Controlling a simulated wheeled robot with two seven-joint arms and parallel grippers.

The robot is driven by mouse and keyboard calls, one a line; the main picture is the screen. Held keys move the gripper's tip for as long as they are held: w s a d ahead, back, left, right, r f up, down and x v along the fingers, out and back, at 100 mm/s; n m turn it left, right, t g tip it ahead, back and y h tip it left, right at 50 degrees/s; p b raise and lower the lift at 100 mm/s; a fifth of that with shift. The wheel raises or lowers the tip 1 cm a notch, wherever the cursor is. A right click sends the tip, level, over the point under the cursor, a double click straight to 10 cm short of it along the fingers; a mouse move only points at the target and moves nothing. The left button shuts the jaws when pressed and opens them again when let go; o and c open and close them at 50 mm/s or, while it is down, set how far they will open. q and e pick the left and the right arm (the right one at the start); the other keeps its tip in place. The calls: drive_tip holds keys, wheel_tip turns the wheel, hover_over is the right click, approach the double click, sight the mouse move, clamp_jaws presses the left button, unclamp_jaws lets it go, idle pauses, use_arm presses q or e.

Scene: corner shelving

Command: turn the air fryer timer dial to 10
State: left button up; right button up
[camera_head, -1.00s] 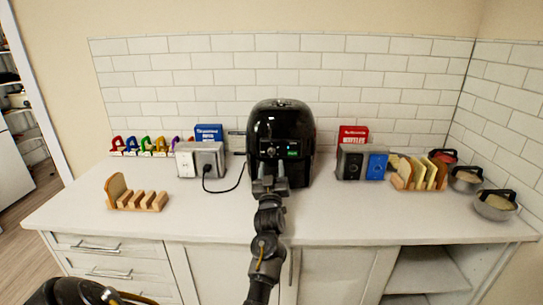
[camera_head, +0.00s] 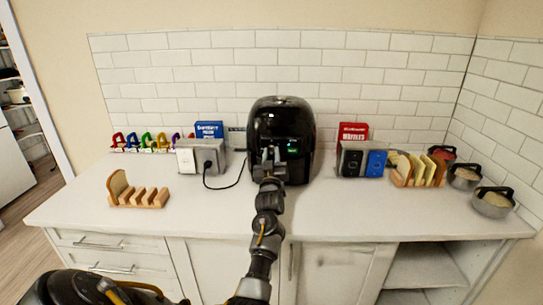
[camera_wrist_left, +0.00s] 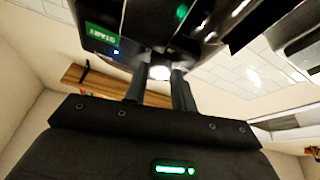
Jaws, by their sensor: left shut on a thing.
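The black air fryer (camera_head: 282,120) stands on the counter against the tiled wall, with a small green-lit display (camera_head: 292,150) on its front. My left gripper (camera_head: 269,158) reaches up to the fryer's front, left of the display, and covers the dial area in the head view. In the left wrist view, the round, silvery timer dial (camera_wrist_left: 160,72) shows at the tips of my left gripper (camera_wrist_left: 158,82), between its two fingers. The gripper is shut on the dial. The dial's marks and pointer cannot be read. The right gripper is not in view.
A toaster (camera_head: 201,156) with a black cord stands left of the fryer. A second toaster (camera_head: 350,160) and a toast rack (camera_head: 405,170) are to its right. A wooden rack (camera_head: 138,200) is at front left. The counter's front middle is clear.

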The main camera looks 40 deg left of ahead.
use_arm(q)
drive_tip(key=shift+m, duration=0.4)
drive_tip(key=shift+c, duration=0.4)
drive_tip(key=m+t+h+p, duration=0.1)
drive_tip(key=m+h+p, duration=0.1)
drive_tip(key=m, duration=0.2)
drive_tip(key=m+t+h+p, duration=0.1)
drive_tip(key=m+h+p, duration=0.1)
drive_tip(key=m, duration=0.1)
drive_tip(key=shift+s+a+r+m, duration=0.15)
drive_tip(key=shift+r+m, duration=0.05)
drive_tip(key=shift+m, duration=0.2)
drive_tip(key=m+h+p, duration=0.2)
drive_tip(key=m, duration=0.2)
drive_tip(key=shift+a+m, duration=0.1)
drive_tip(key=shift+m, duration=0.2)
drive_tip(key=shift+s+m+h+p, duration=0.1)
drive_tip(key=shift+m+h+p, duration=0.7)
drive_tip(key=shift+m, duration=0.6)
drive_tip(key=o, duration=1)
